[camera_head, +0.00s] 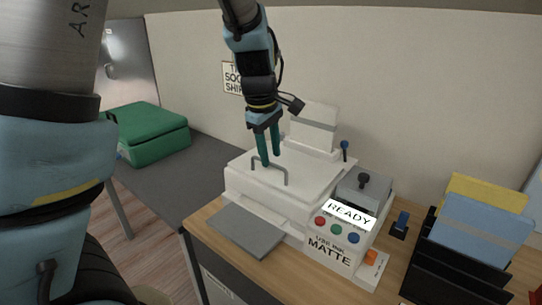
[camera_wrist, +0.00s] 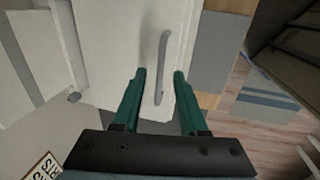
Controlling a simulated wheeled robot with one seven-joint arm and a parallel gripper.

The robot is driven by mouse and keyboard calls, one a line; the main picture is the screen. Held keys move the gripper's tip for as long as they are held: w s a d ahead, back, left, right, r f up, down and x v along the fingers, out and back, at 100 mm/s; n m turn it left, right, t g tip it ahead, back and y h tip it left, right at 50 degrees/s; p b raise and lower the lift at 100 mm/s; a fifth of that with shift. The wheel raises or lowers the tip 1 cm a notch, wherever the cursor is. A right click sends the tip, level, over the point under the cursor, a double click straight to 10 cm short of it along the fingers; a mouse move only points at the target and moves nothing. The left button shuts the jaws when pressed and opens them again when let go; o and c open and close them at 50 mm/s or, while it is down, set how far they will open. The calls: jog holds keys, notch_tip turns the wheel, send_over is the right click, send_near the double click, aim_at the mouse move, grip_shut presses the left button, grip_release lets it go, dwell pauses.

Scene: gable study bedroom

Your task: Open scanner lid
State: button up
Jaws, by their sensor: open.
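The white scanner (camera_head: 245,188) stands on a wooden desk, with its lid (camera_head: 310,168) lying flat and shut. A grey bar handle (camera_head: 287,173) stands up from the front part of the lid. My gripper (camera_head: 270,163) points down over the lid, its teal fingers close to the left part of the handle. In the wrist view the handle (camera_wrist: 163,60) runs lengthwise, and its near end lies between my open fingers (camera_wrist: 160,72). I cannot tell whether a finger touches the handle or the lid.
A control box with a "READY" display (camera_head: 349,215) and coloured buttons adjoins the scanner's right side. A black rack with folders (camera_head: 481,225) stands farther right. A green case (camera_head: 150,135) lies on the grey surface at left. A grey tray (camera_head: 246,230) juts out in front.

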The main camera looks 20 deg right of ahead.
jog(key=shift+w+d+f, duration=0.1)
jog(key=shift+f, duration=0.6)
jog(key=shift+c, duration=0.4)
grip_shut()
dwell(0.6)
